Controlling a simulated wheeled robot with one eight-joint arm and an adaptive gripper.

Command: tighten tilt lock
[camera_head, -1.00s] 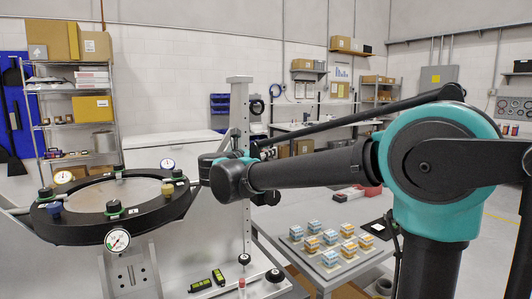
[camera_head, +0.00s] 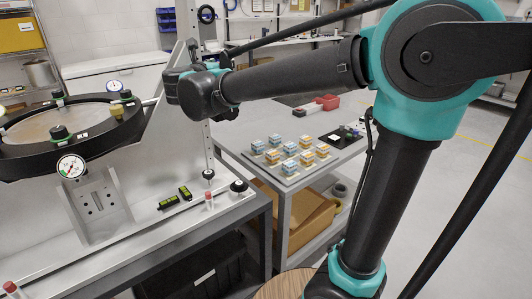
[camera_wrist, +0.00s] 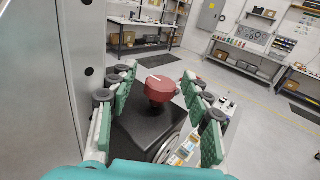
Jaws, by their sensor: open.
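My gripper (camera_wrist: 159,72) is open, with green-padded fingers on the left and right of the knob. The knob appears between the fingers; I cannot tell whether either touches it. In the head view the fingers and this knob are hidden behind my arm and the upright post. The mirror fixture's black ring (camera_head: 95,141) is at the left, with a dial gauge (camera_head: 71,166) on its front.
A pale upright plate (camera_wrist: 38,75) stands close left of my fingers. In the head view, a grey side table (camera_head: 236,149) holds several small blue and orange blocks (camera_head: 290,152). Green-black devices (camera_head: 168,202) lie on the fixture bench. Open floor is at the right.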

